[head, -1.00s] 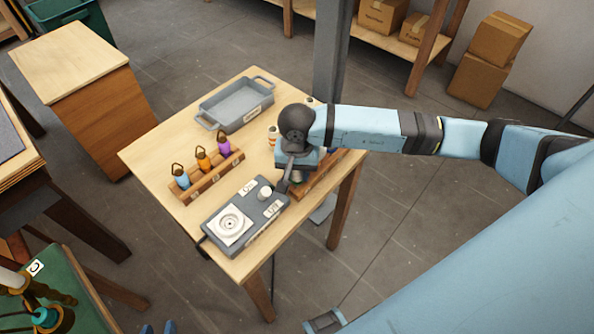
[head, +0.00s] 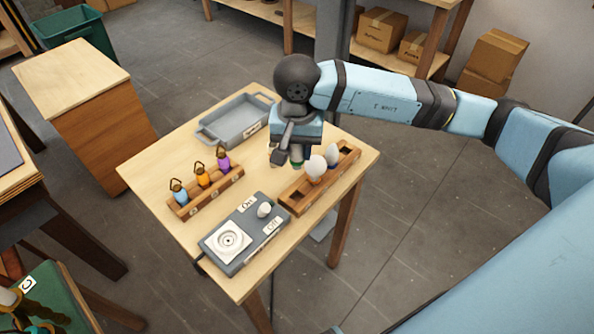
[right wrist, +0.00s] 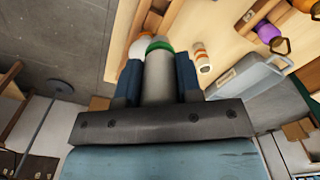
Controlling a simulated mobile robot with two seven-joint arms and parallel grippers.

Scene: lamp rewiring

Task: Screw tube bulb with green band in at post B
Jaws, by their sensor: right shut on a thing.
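My right gripper (head: 296,160) is shut on the tube bulb, which it holds above the table. In the right wrist view the pale tube bulb (right wrist: 158,80) sits between the two dark fingers, with its green band (right wrist: 159,46) beyond their tips. In the head view most of the bulb is hidden by the gripper; a bit of green shows at its lower end. No post marked B can be made out. A card marked C (head: 28,284) shows at the lower left, on a green surface. My left gripper is not in view.
Below the gripper stands a wooden bulb rack (head: 293,204) with a round white bulb (head: 316,168) and another bulb (head: 332,154). An orange-banded cylinder (right wrist: 202,60) stands nearby.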

